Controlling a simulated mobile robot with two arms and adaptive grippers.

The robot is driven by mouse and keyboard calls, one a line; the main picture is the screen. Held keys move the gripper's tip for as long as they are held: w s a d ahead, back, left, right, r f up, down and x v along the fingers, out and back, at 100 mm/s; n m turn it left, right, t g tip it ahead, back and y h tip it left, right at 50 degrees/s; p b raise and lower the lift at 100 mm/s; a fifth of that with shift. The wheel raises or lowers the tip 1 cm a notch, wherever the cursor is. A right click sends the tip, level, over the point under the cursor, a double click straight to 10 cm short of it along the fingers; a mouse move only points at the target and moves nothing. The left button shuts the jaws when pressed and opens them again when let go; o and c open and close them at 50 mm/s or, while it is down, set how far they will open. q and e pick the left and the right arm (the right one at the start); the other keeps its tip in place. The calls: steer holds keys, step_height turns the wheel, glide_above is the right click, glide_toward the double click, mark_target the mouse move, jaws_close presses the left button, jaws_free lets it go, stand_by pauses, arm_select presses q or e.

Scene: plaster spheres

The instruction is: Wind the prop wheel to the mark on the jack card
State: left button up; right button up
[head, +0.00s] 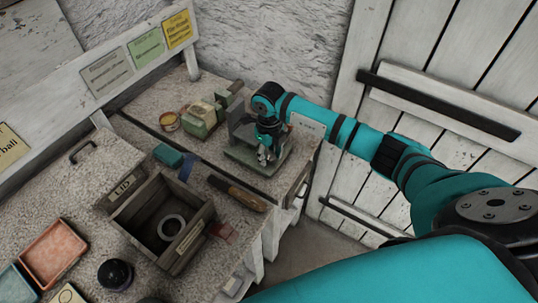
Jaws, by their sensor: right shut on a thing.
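My right gripper (267,157) reaches in from the right and points down over a grey-green metal device (240,155) on the far bench. Its fingers are shut at the device, on what appears to be the prop wheel, which they mostly hide. I cannot make out a mark or how far the wheel is turned. Several cards hang on the board behind: a grey one (107,75), a green one (146,47) and a yellow one (178,29). Their small print is too blurred to tell which is the jack card. My left gripper is not in view.
A wooden box (197,232) with a ring inside stands nearer on the bench. A wooden-handled tool (240,195), a teal block (168,155), a green machine (203,117) and a small tin (169,121) lie around. A white plank door (460,85) is to the right.

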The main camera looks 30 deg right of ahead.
mark_target(269, 155)
steer(key=m, duration=0.5)
steer(key=shift+m+b, duration=0.4)
stand_by(0.4)
steer(key=o, duration=0.9)
step_height(269, 155, up, 12)
